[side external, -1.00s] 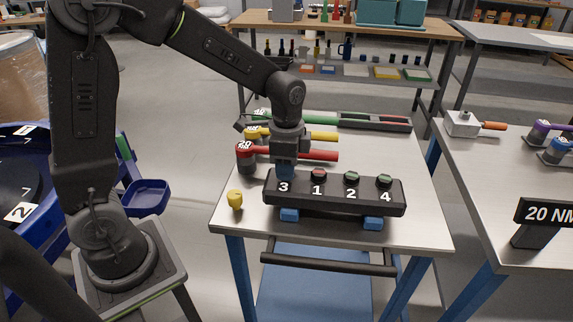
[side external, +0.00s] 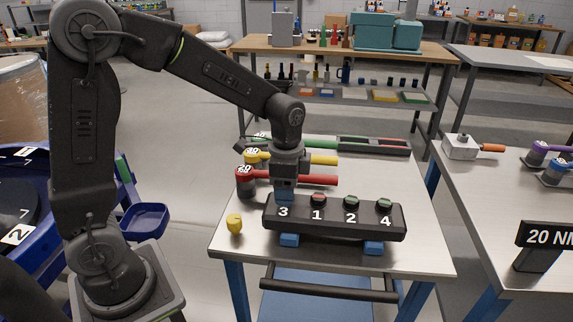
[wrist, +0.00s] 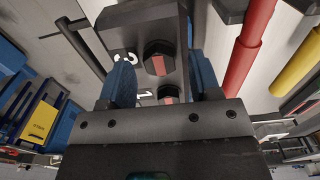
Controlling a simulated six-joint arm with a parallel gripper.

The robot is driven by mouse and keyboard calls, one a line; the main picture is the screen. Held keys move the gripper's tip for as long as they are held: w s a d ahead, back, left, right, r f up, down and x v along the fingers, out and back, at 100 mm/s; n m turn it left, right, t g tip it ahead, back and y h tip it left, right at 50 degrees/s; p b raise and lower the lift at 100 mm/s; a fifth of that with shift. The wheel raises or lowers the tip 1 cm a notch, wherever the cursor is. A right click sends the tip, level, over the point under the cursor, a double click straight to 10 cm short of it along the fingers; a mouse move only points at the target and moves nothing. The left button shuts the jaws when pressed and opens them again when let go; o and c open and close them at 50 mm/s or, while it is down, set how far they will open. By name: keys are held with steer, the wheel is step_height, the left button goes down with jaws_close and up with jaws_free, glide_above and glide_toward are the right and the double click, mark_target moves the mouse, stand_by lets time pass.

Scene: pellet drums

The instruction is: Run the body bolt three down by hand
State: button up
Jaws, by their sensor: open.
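The black body block (side external: 335,217) stands on blue feet on the steel table. Its front reads 3, 1, 2, 4 from left to right. Bolt one (side external: 318,199) shows a red top; bolt two (side external: 351,201) and bolt four (side external: 384,203) show green tops. My gripper (side external: 285,194) points down at the left end, above the number 3, and hides bolt three there. In the wrist view, bolt three (wrist: 158,62), a dark hex head with a red stripe, sits between my two open blue fingers. A gap shows beside it; I cannot tell any contact.
Behind the block lie a red wrench (side external: 300,179), a yellow wrench (side external: 322,159) and a green wrench (side external: 310,143). A small yellow piece (side external: 234,223) stands at the table's left front. A side bench (side external: 510,200) with a 20 NM sign (side external: 545,235) is at right.

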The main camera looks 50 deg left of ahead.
step_height(320, 180, up, 13)
stand_by(0.3)
steer(key=shift+s+r, duration=0.15)
steer(key=s+f+n+t, duration=0.2)
steer(key=s+n+t, duration=0.3)
steer(key=s+n, duration=0.4)
steer(key=s+d, duration=0.1)
steer(key=s, duration=0.5)
steer(key=shift+s+t, duration=0.3)
steer(key=shift+s, duration=0.1)
